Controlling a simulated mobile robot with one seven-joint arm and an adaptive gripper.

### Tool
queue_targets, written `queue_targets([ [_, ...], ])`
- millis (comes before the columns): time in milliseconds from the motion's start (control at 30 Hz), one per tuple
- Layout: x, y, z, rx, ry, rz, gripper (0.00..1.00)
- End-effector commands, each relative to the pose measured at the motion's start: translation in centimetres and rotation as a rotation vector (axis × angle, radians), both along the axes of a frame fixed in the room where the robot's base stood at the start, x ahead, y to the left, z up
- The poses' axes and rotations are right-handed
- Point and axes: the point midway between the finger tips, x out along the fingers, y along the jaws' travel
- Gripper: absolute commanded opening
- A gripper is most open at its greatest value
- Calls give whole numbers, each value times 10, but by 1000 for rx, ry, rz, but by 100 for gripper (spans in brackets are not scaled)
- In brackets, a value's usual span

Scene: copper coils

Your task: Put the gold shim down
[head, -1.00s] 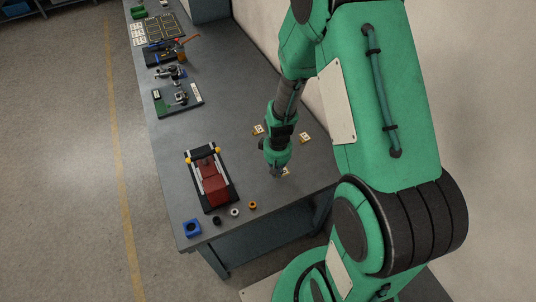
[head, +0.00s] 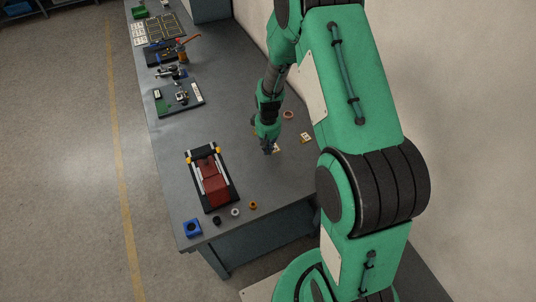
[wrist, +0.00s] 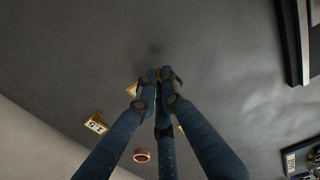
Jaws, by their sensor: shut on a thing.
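My gripper (head: 269,151) is over the grey bench near its wall side, pointing down. In the wrist view its three fingers (wrist: 157,74) are closed together at the tips. A small gold-edged shim with a pale face (wrist: 132,90) shows beside the fingertips, partly hidden by a finger. It shows beside the gripper in the head view (head: 277,149) too. My gripper is shut on the gold shim; whether the shim touches the bench I cannot tell.
Another gold-edged piece (head: 306,138) marked like "1.5" in the wrist view (wrist: 97,122) and a copper ring (head: 288,115) lie nearby. A red block in a black fixture (head: 211,185) stands left. Small rings and a blue block (head: 192,228) line the front. Bare bench lies between.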

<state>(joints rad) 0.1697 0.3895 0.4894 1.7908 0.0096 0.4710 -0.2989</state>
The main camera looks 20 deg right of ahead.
Motion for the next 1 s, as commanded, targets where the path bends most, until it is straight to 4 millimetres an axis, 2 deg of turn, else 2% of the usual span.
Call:
queue_targets([
  [233, -1, 0, -3, 0, 1, 0, 0],
  [567, -1, 0, -34, 1, 2, 0, 0],
  [1000, -1, 0, -38, 0, 1, 0, 0],
])
